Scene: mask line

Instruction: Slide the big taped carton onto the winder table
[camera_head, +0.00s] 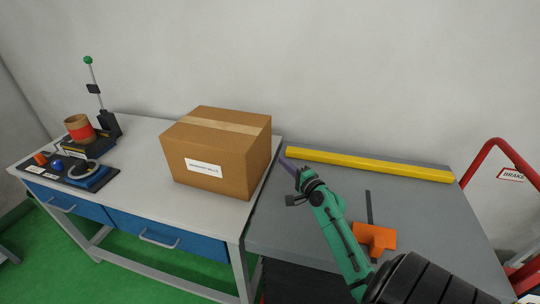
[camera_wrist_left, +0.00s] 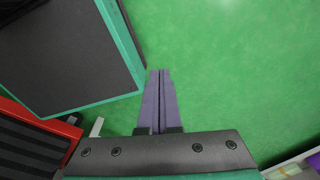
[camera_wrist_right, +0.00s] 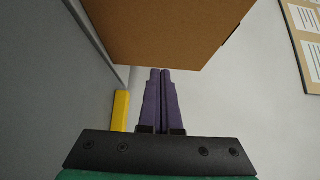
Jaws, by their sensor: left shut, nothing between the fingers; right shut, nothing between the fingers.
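The big taped carton (camera_head: 205,155) is brown, with a pale tape strip on top and a white label in front. It sits upright on the white-topped winder table (camera_head: 140,130), close to that table's right edge. My right gripper (camera_head: 284,156) is shut and empty, just right of the carton near the seam of the two tables. In the right wrist view the carton (camera_wrist_right: 165,25) lies just ahead of the fingertips (camera_wrist_right: 161,72); I cannot tell whether they touch. My left gripper (camera_wrist_left: 160,72) is shut and empty above green floor, outside the head view.
A winder with a copper-red spool (camera_head: 79,128) and a green-knobbed lever (camera_head: 88,61) stands at the winder table's left. The grey table (camera_head: 300,235) holds a yellow bar (camera_head: 370,165) and an orange tool (camera_head: 374,238). A red-framed cart (camera_head: 510,160) stands at right.

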